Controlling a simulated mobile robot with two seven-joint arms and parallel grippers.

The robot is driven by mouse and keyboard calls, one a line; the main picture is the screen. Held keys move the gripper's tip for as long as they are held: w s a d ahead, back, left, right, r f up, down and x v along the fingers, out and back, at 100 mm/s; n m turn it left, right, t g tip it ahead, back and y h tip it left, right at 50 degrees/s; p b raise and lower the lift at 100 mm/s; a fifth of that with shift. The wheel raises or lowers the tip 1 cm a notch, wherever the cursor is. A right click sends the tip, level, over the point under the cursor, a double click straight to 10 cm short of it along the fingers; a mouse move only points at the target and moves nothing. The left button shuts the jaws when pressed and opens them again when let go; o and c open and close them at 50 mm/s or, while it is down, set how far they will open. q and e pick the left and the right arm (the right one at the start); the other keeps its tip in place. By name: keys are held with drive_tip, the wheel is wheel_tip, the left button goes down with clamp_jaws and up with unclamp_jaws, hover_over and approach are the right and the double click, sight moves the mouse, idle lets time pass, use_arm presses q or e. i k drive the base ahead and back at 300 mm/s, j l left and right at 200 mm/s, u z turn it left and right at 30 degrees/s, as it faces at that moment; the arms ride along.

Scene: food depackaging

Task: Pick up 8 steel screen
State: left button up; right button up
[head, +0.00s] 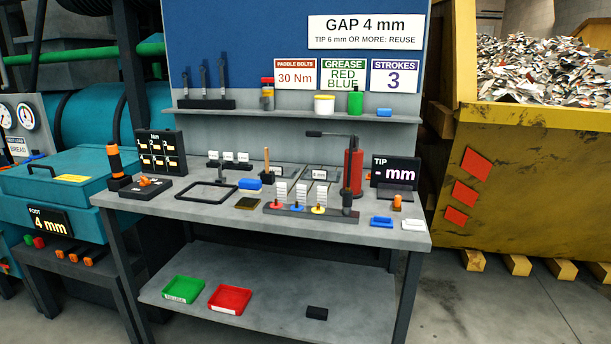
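No label reading 8 steel is legible, so I cannot tell which thing is the steel screen. Two grey plates with small white labels stand on the workbench (385,238), a left plate (288,171) and a right plate (320,174). Their labels are too small to read surely. They stand behind a rack (290,208) with red, blue and yellow knobs and white tags. A thin dark rectangular frame (214,184) lies flat at the bench's left. Neither of my grippers is in view.
A red cylinder press (353,170) and a TIP display (395,172) stand at the right. Green (184,289) and red (230,299) trays sit on the lower shelf. A yellow skip (520,185) is right of the bench.

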sight(322, 171)
drive_tip(key=l+u, duration=0.15)
drive_tip(key=u, duration=0.3)
drive_tip(key=l+u, duration=0.15)
drive_tip(key=u, duration=0.3)
drive_tip(key=l+u, duration=0.2)
drive_tip(key=u, duration=0.25)
drive_tip(key=l+u, duration=0.25)
drive_tip(key=l, duration=0.15)
drive_tip(key=k+l+u, duration=0.25)
drive_tip(key=l, duration=0.15)
drive_tip(key=i, duration=0.1)
